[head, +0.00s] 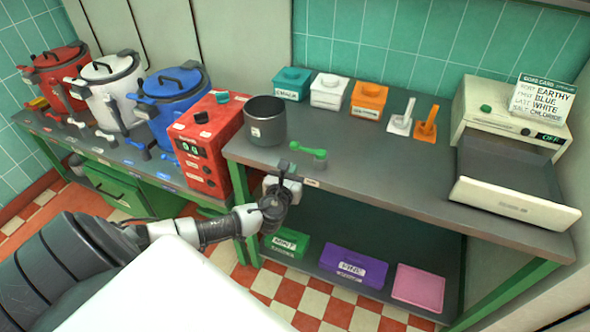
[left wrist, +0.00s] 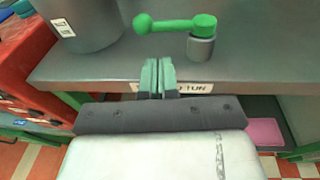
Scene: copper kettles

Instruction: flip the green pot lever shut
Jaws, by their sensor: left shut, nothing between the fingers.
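The green lever (head: 308,150) is near the front edge of the grey counter, beside a dark grey pot (head: 266,122). In the left wrist view the lever (left wrist: 174,25) lies roughly level. Its round knob points left, and its pivot end sits on a short grey post (left wrist: 201,48). My left gripper (head: 289,170) is at the counter's front edge, just in front of the lever. In the left wrist view its green-tipped fingers (left wrist: 157,74) are together with nothing between them, apart from the lever. My right gripper is not in view.
A red control box (head: 208,145) stands left of the pot. Red, white and blue pots (head: 172,100) stand further left. Small lidded boxes (head: 328,92) line the back wall. An open drawer-like tray (head: 515,203) is at right. The counter's middle is clear.

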